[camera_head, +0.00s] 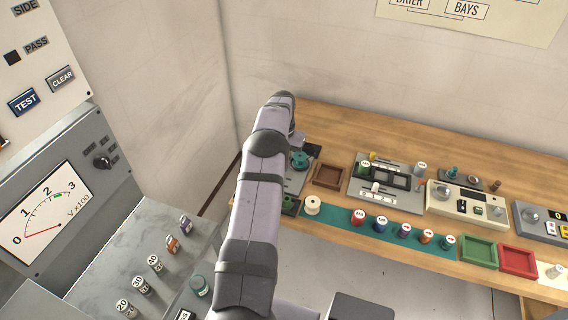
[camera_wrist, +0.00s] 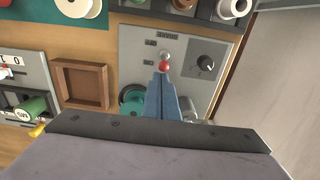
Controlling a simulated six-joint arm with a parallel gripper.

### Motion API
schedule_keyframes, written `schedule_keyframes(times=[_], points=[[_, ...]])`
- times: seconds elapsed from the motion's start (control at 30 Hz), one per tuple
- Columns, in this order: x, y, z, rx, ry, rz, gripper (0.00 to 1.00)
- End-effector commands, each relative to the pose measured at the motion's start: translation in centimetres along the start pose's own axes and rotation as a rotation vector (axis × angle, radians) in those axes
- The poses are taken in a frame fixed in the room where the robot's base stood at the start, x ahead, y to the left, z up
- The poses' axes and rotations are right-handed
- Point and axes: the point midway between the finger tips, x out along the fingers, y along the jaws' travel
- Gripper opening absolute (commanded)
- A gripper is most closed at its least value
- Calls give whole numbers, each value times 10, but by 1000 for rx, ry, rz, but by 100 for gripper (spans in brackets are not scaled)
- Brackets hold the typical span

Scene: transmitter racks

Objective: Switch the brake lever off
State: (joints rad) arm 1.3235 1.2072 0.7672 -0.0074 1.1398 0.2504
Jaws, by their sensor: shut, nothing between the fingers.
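In the wrist view a grey panel (camera_wrist: 188,88) carries a small lever with a red and pale tip (camera_wrist: 164,63), which appears to be the brake lever. In the head view the panel (camera_head: 297,183) is mostly hidden behind my arm, and the lever does not show.
On the panel are a black dial (camera_wrist: 205,63) and a teal round part (camera_wrist: 132,101) beside my fingers. A brown tray (camera_wrist: 81,84) lies left of the panel. Spools (camera_wrist: 78,5) stand along the wrist view's top edge. A wall is close at right.

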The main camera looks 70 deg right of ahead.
Motion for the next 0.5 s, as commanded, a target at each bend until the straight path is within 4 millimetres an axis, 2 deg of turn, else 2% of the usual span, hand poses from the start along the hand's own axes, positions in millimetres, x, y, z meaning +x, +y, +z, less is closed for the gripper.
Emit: schedule_keyframes(times=[0.5], points=[[-1, 0, 3, -1, 48, 0, 0]])
